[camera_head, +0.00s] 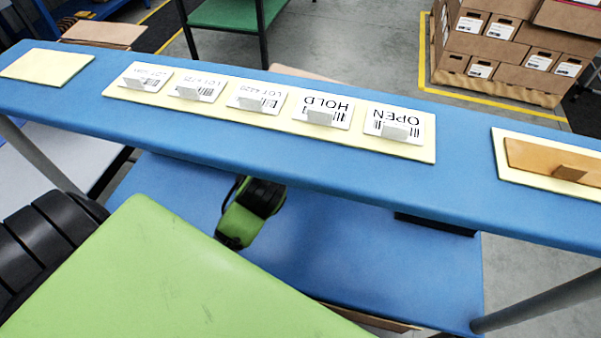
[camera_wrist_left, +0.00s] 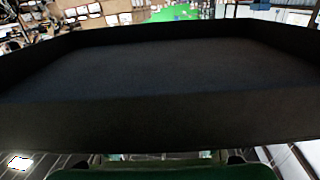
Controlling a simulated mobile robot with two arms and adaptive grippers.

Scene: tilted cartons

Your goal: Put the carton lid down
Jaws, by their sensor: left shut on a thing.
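A large light green flat panel (camera_head: 160,285), which looks like the carton lid, fills the lower left of the head view, close to the camera and tilted. In the left wrist view the lid seems to show its dark, shallow inside (camera_wrist_left: 160,75) with a raised rim, very near the camera. My left gripper (camera_wrist_left: 165,156) shows only in part at the bottom of the wrist view, shut at the lid's near edge; its fingertips are hidden. My right gripper is not recognisable in either view.
A blue shelf (camera_head: 465,205) crosses the head view, bearing a pale board (camera_head: 415,151) with several label cards. Below it is a blue worktop (camera_head: 350,245) with a green and black item (camera_head: 250,212). A tan piece (camera_head: 545,163) lies at right. Stacked cartons (camera_head: 520,50) stand behind.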

